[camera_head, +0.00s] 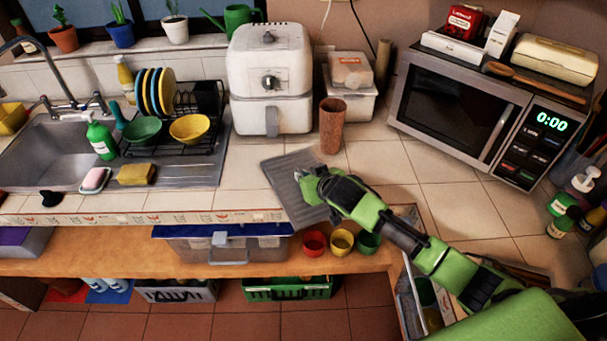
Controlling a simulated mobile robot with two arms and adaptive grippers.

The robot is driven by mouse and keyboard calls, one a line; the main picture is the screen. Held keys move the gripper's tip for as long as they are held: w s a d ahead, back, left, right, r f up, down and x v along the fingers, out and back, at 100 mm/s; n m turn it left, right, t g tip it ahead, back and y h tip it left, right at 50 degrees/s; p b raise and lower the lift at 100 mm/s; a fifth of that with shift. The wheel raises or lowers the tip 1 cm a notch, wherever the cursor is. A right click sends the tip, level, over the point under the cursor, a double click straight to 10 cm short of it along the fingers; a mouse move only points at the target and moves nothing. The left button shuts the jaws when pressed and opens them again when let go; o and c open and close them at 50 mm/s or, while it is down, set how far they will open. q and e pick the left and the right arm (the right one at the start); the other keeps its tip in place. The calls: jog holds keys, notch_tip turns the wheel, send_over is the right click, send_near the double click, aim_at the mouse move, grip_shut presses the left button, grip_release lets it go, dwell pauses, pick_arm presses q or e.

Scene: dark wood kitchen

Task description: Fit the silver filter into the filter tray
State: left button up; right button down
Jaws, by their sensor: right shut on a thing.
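The silver filter (291,177) looks like a flat grey ribbed panel. It is at the front of the tiled counter, below the white air fryer. My right gripper (312,187) is shut on its right side, and my green arm reaches in from the lower right. The gripper covers part of the panel. I cannot tell whether the panel rests on the counter or is held just above it. I cannot make out a filter tray for certain. My left gripper is not in view.
The white air fryer (270,80) and a brown cup (332,126) stand behind the panel. A microwave (455,105) is at the right. A dish rack (185,128) and sink (50,150) are at the left. Tiles right of the panel are clear. Small bowls (341,242) sit on the shelf below.

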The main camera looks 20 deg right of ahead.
jog(key=shift+f, duration=0.1)
jog(key=c, duration=2.2)
grip_release()
